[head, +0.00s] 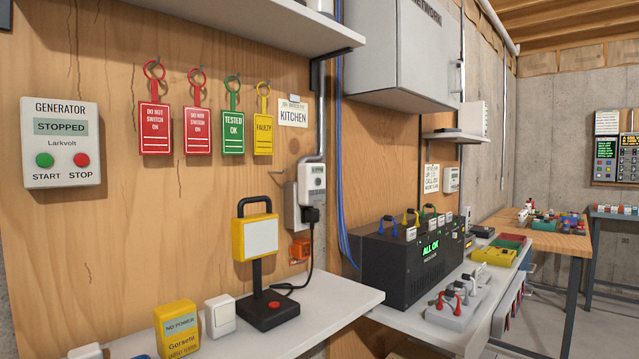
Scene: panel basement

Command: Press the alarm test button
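No button labelled as an alarm test is readable in the head view. A red button (274,304) sits on the black base of a yellow lamp on the near shelf; I see no label on it. A generator panel (61,144) on the wooden wall reads STOPPED, with a green START button (45,160) and a red STOP button (81,160). A wall panel (616,159) with small screens and controls hangs far right, too small to read. A small white wall unit (451,180) hangs above the bench; its details are unclear. My gripper is not in view.
A near shelf (350,303) holds the lamp (256,239), a yellow tester (177,330) and a white switch (220,315). Behind it, a black box (394,270) reads ALL OK. A grey cabinet (400,50) hangs above. A wooden table (540,240) stands at the back right.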

